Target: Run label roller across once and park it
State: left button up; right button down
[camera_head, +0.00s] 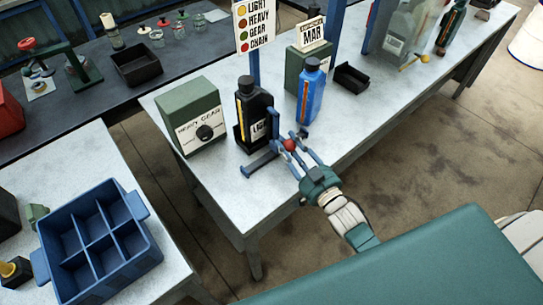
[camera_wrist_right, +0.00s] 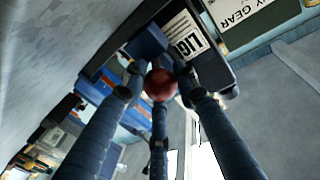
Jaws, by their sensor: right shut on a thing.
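My right gripper (camera_head: 291,148) is shut on a red ball knob (camera_head: 290,145), which also shows between the fingers in the right wrist view (camera_wrist_right: 160,84). The knob is by a blue fixture (camera_head: 262,164) with a low bar and an upright post, which looks like the label roller; my fingers hide where they join. A black bottle (camera_head: 246,98) with a yellow strip stands upright just behind the post. Its white label, partly reading "LIGHT" (camera_head: 259,127), is partly covered by the post. The label also shows upside down in the right wrist view (camera_wrist_right: 184,36). My left gripper is not in view.
A green "HEAVY GEAR" box (camera_head: 197,116) stands left of the black bottle and a blue bottle (camera_head: 308,95) stands to its right. A blue divided crate (camera_head: 142,262) is on the near-left table. The bench front (camera_head: 215,188) left of the fixture is clear.

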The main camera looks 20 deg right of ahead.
jog(key=d, duration=0.2)
jog(key=w+d, duration=0.1)
jog(key=d, duration=0.1)
jog(key=w+d, duration=0.1)
jog(key=d, duration=0.1)
jog(key=shift+w+d+r+b, duration=0.15)
jog(key=shift+w+r+b, duration=0.05)
jog(key=shift+r+b, duration=0.1)
jog(key=shift+w+d, duration=0.2)
jog(key=shift+d, duration=0.3)
jog(key=shift+r, duration=0.15)
jog(key=c, duration=1.5)
grip_release()
jog(key=shift+d, duration=0.1)
jog(key=shift+o, duration=0.8)
jog(key=shift+s+f, duration=0.1)
jog(key=shift+f, duration=0.2)
jog(key=shift+s, duration=0.25)
jog(key=s+d, duration=0.2)
jog(key=s, duration=0.9)
jog(key=shift+s, duration=0.15)
